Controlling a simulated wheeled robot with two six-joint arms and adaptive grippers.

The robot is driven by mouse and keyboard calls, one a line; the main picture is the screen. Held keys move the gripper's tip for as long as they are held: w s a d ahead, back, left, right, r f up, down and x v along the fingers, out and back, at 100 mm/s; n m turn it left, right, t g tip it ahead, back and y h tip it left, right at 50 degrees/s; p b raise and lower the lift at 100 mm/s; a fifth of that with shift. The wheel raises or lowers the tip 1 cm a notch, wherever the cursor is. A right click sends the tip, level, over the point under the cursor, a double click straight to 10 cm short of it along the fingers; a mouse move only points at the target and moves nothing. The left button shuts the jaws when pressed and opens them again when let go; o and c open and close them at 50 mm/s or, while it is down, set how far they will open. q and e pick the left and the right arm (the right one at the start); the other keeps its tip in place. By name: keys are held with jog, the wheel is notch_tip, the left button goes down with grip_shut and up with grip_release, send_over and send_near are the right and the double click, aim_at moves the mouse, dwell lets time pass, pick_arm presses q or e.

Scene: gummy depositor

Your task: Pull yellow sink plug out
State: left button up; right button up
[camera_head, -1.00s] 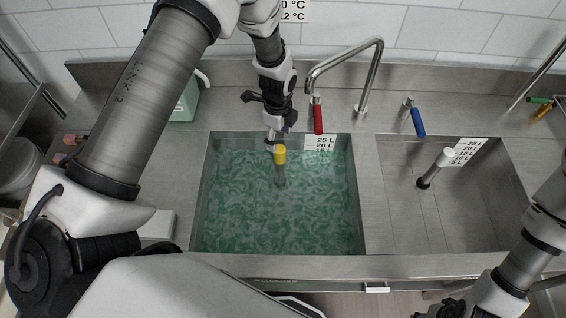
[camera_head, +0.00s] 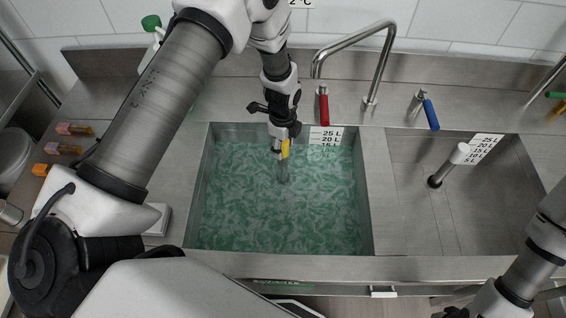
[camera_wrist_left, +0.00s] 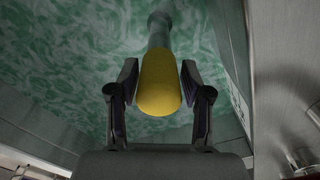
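The yellow sink plug (camera_head: 285,148) is the yellow cap of a grey upright pipe that stands in the left basin (camera_head: 369,200), which holds swirling green liquid. The lower pipe is under the liquid. My left gripper (camera_head: 281,150) points down at the plug. In the left wrist view the yellow plug (camera_wrist_left: 160,85) lies between the two fingers of my left gripper (camera_wrist_left: 160,75). The fingers are apart, one on each side, with a narrow gap showing by the plug. My right arm shows at the lower right, but its fingers are out of the picture.
A curved faucet (camera_head: 375,65) with a red lever (camera_head: 324,106) and a blue lever (camera_head: 430,115) stands behind the basins. The right basin (camera_head: 505,190) is empty except for a white-capped pipe (camera_head: 459,153). Small coloured bottles (camera_head: 75,129) lie at the left.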

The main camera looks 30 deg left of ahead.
pick_arm(q)
grip_shut()
jog(key=shift+r, duration=0.1)
jog(key=shift+r, duration=0.1)
jog(key=shift+r, duration=0.15)
jog(key=shift+s+r+p, duration=0.1)
jog(key=shift+r+p, duration=3.2)
jog(key=shift+r, duration=1.1)
jog(key=shift+f, duration=0.1)
